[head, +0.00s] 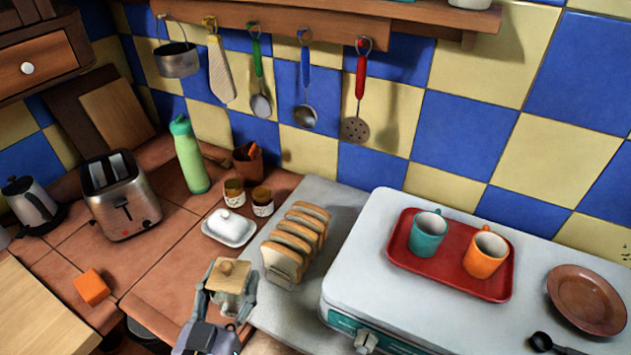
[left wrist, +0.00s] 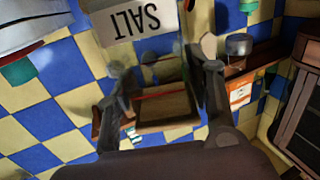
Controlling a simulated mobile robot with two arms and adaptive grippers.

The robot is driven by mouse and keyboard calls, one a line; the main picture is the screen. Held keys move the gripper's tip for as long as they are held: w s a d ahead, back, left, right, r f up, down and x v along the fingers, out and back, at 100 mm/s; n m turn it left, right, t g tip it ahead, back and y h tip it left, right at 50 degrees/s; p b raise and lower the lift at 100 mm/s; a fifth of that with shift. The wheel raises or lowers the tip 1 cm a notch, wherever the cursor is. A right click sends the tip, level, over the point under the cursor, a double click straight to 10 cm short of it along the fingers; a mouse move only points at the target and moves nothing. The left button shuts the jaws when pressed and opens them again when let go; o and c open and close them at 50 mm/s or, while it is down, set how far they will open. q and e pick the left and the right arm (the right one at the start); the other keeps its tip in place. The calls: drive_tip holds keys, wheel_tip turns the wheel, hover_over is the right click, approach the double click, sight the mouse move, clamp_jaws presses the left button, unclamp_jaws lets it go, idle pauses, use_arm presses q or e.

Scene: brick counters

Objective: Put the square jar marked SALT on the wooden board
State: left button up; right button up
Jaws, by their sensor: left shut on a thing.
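My left gripper (head: 227,290) is shut on a square glass jar (head: 231,279) with a wooden lid, held at the front of the tiled counter in the head view. In the left wrist view the jar's label (left wrist: 138,20) reads SALT, upside down in the picture, and my gripper's fingers (left wrist: 158,85) are on either side of the jar. A pale wooden board (head: 40,315) lies at the lower left of the head view, partly cut off, apart from the jar. Another wooden board (head: 117,117) leans at the back left. My right gripper is not in view.
An orange block (head: 91,287) lies between the pale board and the jar. A toaster (head: 122,196), green bottle (head: 190,155), butter dish (head: 229,228) and toast rack (head: 295,243) stand behind. A red tray (head: 450,262) with two mugs is at right.

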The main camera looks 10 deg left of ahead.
use_arm(q)
drive_tip(key=w+r+m+g+h+p, duration=0.1)
drive_tip(key=w+r+m+h+p, duration=0.4)
drive_tip(key=r, duration=0.6)
drive_tip(key=shift+n+h, duration=0.4)
drive_tip(key=shift+n, duration=0.2)
drive_tip(key=f, duration=1.3)
drive_tip(key=f+b, duration=0.1)
drive_tip(key=f, duration=0.5)
drive_tip(key=shift+w+d+f, duration=0.25)
drive_tip(key=shift+w+d, duration=0.05)
drive_tip(key=shift+d, duration=0.1)
drive_tip(key=shift+f, duration=0.15)
drive_tip(key=shift+f, duration=0.2)
drive_tip(key=o, duration=1.6)
